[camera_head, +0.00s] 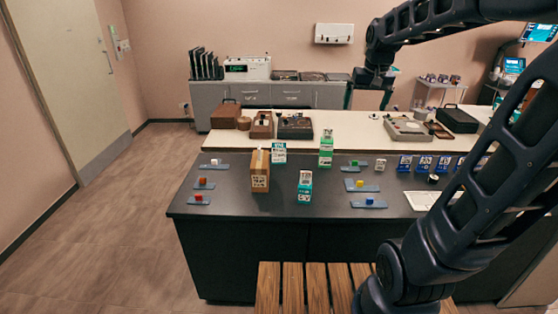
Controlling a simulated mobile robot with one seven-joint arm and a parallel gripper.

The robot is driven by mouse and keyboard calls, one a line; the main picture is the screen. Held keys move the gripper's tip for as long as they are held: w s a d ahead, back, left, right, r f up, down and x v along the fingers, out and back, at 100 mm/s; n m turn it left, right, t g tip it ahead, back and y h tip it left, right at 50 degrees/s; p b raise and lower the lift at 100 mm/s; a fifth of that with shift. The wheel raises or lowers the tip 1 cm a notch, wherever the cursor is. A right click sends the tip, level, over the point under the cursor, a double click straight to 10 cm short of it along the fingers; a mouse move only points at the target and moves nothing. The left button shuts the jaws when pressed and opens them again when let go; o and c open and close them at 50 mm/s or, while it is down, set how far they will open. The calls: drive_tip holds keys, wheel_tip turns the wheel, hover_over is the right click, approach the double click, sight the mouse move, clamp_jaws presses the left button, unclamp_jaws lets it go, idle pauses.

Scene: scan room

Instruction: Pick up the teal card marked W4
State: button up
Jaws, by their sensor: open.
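A teal-and-white card or box (305,188) stands upright near the front middle of the dark counter. A similar teal-and-white piece (279,153) stands farther back, and a green-and-white one (326,148) stands to its right. Their markings are too small to read, so I cannot tell which, if any, is W4. My gripper (373,78) hangs at the end of my arm, high above the back of the counter and apart from these pieces. Its fingers are small and dark, and I see nothing held in it.
A brown box (260,171) stands left of the front teal piece. Blue-grey trays (214,167) with small blocks lie at both sides. Several blue cards (404,163) stand in a row at right. A white tray (425,201) lies near my arm. A slatted wooden bench (318,287) is in front.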

drive_tip(key=w+a+f+g, duration=0.1)
drive_tip(key=w+a, duration=0.2)
drive_tip(key=w, duration=0.4)
drive_tip(key=w+a+f, duration=0.1)
drive_tip(key=w+a, duration=0.2)
drive_tip(key=w, duration=0.5)
drive_tip(key=g, duration=0.2)
hover_over(279, 151)
drive_tip(key=f, duration=2.8)
drive_tip(key=shift+w+f, duration=0.15)
drive_tip(key=shift+w, duration=0.1)
drive_tip(key=shift+w+a+f, duration=0.1)
drive_tip(key=shift+f, duration=0.35)
wheel_tip(279, 151, down, 5)
drive_tip(key=shift+s+f, duration=0.2)
drive_tip(key=shift+f, duration=1.15)
drive_tip(key=shift+s+f, duration=0.15)
drive_tip(key=shift+f, duration=1.15)
drive_tip(key=c, duration=1.1)
